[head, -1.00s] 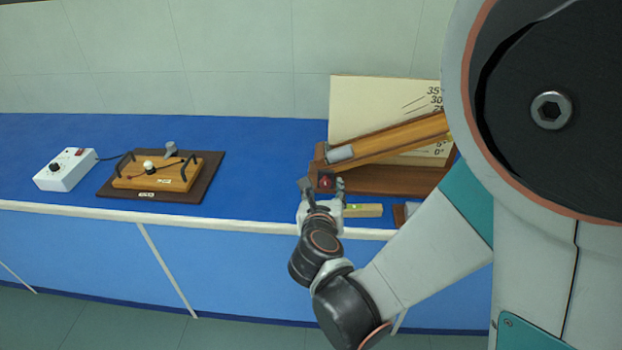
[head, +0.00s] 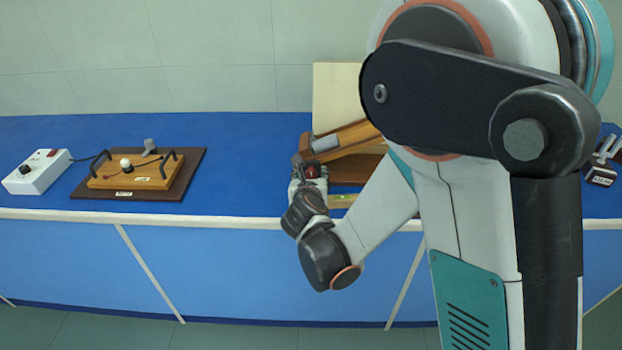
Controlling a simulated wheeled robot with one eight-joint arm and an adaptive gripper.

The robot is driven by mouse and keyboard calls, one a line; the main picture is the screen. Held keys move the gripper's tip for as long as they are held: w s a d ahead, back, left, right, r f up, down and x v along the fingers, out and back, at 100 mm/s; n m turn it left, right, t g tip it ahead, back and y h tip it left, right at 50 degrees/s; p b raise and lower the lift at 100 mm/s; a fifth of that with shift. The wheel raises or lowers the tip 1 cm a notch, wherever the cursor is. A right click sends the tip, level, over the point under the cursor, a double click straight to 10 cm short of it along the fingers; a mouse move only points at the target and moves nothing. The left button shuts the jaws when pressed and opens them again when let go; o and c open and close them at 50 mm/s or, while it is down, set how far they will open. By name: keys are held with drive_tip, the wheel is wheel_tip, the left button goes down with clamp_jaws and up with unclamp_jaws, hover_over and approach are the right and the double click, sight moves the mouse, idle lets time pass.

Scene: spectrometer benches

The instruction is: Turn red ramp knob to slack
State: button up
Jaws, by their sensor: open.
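The red ramp knob (head: 314,171) is a small dark red piece at the lower left end of the wooden ramp (head: 345,137). My gripper (head: 308,170) is at the knob, at the front left corner of the ramp's base (head: 357,170). Its fingers are open and appear to sit around or just in front of the knob; I cannot tell whether they touch it. My arm hides most of the ramp and its pale angle board (head: 335,95). The knob's setting cannot be read.
A dark device with metal prongs (head: 601,170) stands at the far right. The blue bench top (head: 240,165) is clear between.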

drive_tip(key=shift+w+f, duration=0.15)
drive_tip(key=shift+w, duration=0.3)
drive_tip(key=c, duration=1)
drive_tip(key=shift+c, duration=0.2)
